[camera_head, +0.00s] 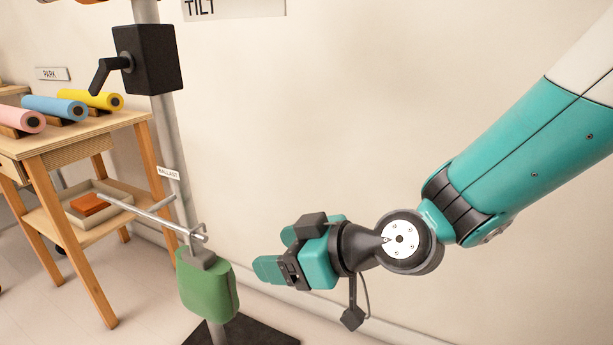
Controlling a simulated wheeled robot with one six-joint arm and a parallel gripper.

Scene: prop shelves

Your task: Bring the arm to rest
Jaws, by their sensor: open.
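My gripper (275,268) is at the end of my teal arm (535,145), which reaches in from the upper right. The gripper points left and holds nothing that I can see. Its teal fingers are seen partly from the side, with the gap between them hard to make out. It is just right of a green weight (207,287) that hangs from a metal hook on the stand; they look close in the picture, but I cannot tell the distance in depth.
A grey stand pole (176,135) carries a black clamp block (149,60) with a lever and rises from a black base plate (255,333). A wooden table (85,142) at left holds pink, blue and yellow rolls. Its lower tray (118,193) holds an orange block.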

